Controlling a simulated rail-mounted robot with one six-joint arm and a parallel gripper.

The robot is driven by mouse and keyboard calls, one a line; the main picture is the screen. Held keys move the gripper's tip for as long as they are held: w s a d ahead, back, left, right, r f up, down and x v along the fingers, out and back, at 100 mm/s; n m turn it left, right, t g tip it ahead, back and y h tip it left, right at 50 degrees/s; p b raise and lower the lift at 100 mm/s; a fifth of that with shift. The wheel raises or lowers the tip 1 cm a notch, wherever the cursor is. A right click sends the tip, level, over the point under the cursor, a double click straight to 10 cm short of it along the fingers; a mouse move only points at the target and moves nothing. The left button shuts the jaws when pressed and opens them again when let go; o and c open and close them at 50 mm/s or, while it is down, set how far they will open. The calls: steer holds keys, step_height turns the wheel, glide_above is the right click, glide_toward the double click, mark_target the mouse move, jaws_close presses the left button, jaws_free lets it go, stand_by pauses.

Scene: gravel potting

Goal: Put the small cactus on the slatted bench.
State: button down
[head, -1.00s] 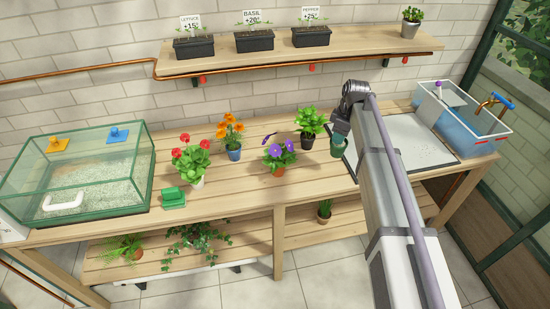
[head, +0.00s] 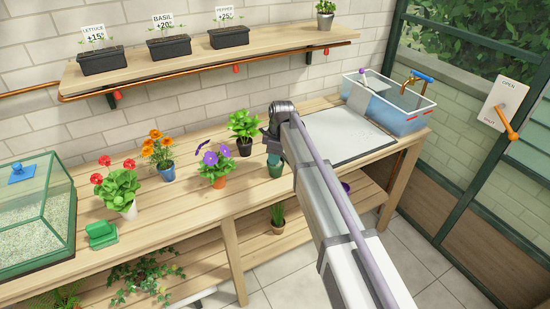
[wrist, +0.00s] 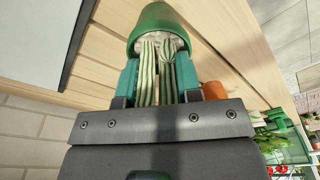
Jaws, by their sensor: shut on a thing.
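The small cactus, with striped green stems (wrist: 158,75) in a green pot (head: 275,166), is in my gripper (head: 272,145). In the wrist view my two teal fingers (wrist: 158,82) stand on either side of the stems, just by the pot's rim, shut on the cactus. In the head view my gripper hides the stems. The pot is over the slatted bench (head: 190,195), near its front edge, right of the purple flower. I cannot tell whether its base touches the slats.
A purple flower in an orange pot (head: 218,181) and a leafy plant in a black pot (head: 243,148) stand close on the left. A grey mat (head: 350,140) lies to the right, before the water basin (head: 400,115). A lower shelf (head: 195,262) holds more plants.

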steer(key=c, duration=0.8)
jaws_free()
steer(key=shift+f, duration=0.1)
steer(key=r+p, duration=0.4)
steer(key=d+r+p, duration=0.1)
steer(key=r+p, duration=0.7)
steer(key=shift+s+d+r, duration=0.15)
steer(key=shift+d, duration=0.1)
steer(key=s+d+m, duration=0.5)
steer(key=s+d, duration=0.2)
steer(key=s, duration=0.2)
steer(key=s+d+m+h, duration=0.1)
steer(key=s+d+m, duration=0.5)
steer(key=s, duration=0.4)
steer(key=s+d+m, duration=0.5)
steer(key=s+d, duration=0.3)
steer(key=s, duration=0.2)
steer(key=shift+s+m, duration=0.1)
steer(key=shift+m, duration=0.2)
